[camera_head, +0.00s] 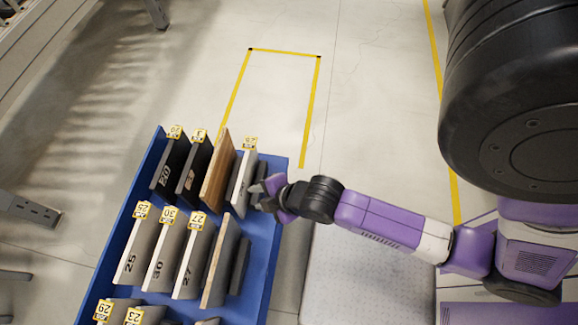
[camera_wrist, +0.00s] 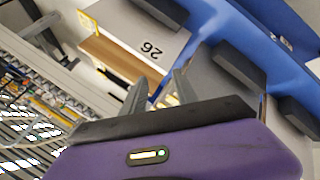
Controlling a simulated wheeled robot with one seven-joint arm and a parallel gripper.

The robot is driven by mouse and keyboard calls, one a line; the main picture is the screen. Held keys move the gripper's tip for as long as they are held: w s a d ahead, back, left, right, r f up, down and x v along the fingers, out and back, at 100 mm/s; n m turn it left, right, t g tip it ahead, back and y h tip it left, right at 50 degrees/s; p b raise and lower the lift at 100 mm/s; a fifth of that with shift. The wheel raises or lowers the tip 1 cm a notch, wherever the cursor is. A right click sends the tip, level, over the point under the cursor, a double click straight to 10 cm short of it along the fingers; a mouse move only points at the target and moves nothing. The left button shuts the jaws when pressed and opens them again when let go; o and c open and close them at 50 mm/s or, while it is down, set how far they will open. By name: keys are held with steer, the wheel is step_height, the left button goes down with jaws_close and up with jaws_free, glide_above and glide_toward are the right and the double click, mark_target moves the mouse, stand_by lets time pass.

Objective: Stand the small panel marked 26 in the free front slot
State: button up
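The pale panel marked 26 (camera_head: 240,183) stands in the far row of a blue rack, right of a wood-faced panel (camera_head: 217,172). A yellow tag is at its top. Its printed 26 shows in the wrist view (camera_wrist: 150,48), just beyond my fingers. My gripper (camera_head: 262,189) is at the right side of this panel. In the wrist view its two fingers (camera_wrist: 160,94) are apart, with no panel seen held between them. The near part of the rack is cut off by the head view's lower edge, and I cannot make out a free front slot.
The blue rack (camera_head: 281,170) also holds panels marked 20 (camera_head: 168,172), 25 (camera_head: 134,255), 30 (camera_head: 160,262) and 27 (camera_head: 190,262). Dark blocks (camera_head: 240,266) stand at its right side. A yellow-taped floor area (camera_head: 285,53) beyond it is clear.

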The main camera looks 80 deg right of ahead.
steer(key=s+a+r+m+t, duration=0.2)
steer(key=s+r+m, duration=0.1)
steer(key=r, duration=0.4)
steer(key=s+a+r+m+t+y, duration=0.1)
steer(key=s+a+r+m+t, duration=0.1)
steer(key=r, duration=0.5)
steer(key=s+a+r+m+t+y, duration=0.1)
steer(key=s+a+r+m+t, duration=0.2)
steer(key=r, duration=0.5)
steer(key=shift+s+a+m, duration=0.25)
steer(key=shift+s+m, duration=0.15)
steer(key=shift+s, duration=0.35)
steer(key=shift+f, duration=0.1)
steer(key=shift+f+b, duration=0.5)
steer(key=shift+b, duration=0.1)
